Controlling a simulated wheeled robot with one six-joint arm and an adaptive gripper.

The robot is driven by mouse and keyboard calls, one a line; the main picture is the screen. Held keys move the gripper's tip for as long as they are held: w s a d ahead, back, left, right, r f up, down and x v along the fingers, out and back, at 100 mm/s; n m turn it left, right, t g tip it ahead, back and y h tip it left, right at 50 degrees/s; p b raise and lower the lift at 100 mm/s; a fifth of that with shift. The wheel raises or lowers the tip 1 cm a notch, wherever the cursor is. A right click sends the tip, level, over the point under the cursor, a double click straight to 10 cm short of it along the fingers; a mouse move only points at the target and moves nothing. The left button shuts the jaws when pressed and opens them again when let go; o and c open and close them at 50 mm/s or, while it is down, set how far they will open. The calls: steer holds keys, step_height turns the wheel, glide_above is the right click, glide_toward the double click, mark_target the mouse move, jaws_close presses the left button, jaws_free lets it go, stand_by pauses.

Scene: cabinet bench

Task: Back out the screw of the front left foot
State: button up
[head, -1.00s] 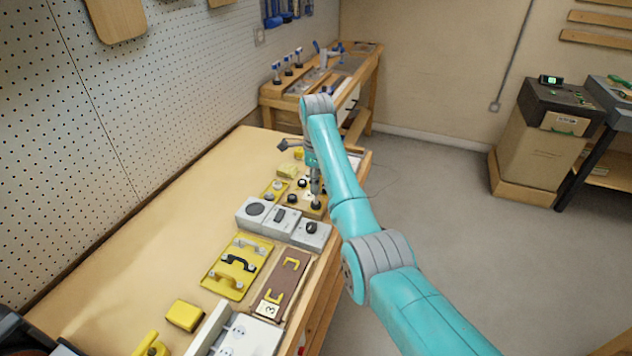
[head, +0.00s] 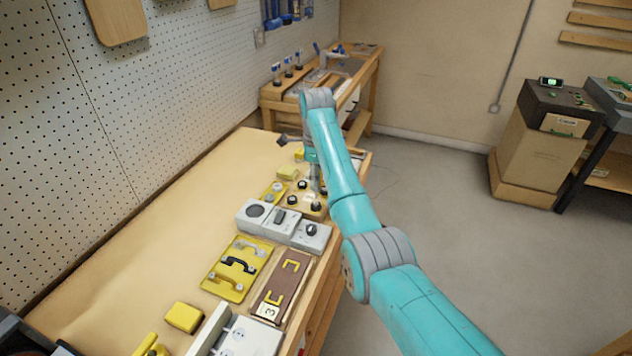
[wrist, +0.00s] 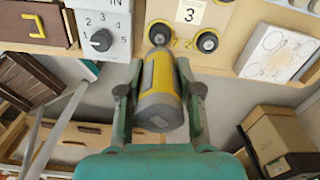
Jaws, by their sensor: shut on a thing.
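My gripper (wrist: 158,95) is shut on a grey and yellow driver (wrist: 160,78), whose thick end faces the wrist camera. In the head view my gripper (head: 313,163) is over the wooden board with black round feet, the driver hanging down from it. The driver's far end lines up with the front left foot (wrist: 159,32), which also shows in the head view (head: 316,206). I cannot tell whether they touch. The screw is hidden behind the driver.
Grey boxes with a dial (wrist: 101,38) stand just left of the foot board in the wrist view. A brown panel (head: 281,285) and a yellow plate with handles (head: 237,268) lie nearer in the head view. The bench's left side (head: 150,240) is bare.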

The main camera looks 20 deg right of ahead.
steer(key=shift+r, duration=2.1)
